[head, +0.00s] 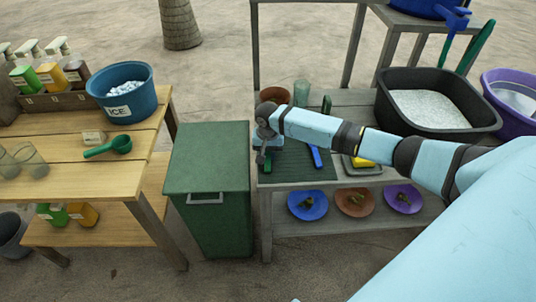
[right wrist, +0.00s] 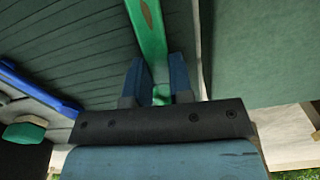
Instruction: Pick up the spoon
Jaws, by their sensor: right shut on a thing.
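My right gripper (head: 264,157) is low over the left end of the dark ribbed mat (head: 290,168) on the grey bench. In the right wrist view its two blue fingers (right wrist: 160,80) are closed around a long green handle (right wrist: 148,35), which runs up out of that view. Its far end is hidden, so I cannot tell whether it is the spoon or another utensil. A blue utensil (head: 316,156) lies on the mat to the right, and also shows in the right wrist view (right wrist: 38,88). A green scoop (head: 110,147) lies on the wooden table. My left gripper is not in view.
A green lidded bin (head: 208,165) stands close left of the bench. A brown pot (head: 274,95) and a glass (head: 301,92) stand behind the mat. A black tub (head: 440,127) of white grains is at right. Coloured plates (head: 307,211) sit on the lower shelf.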

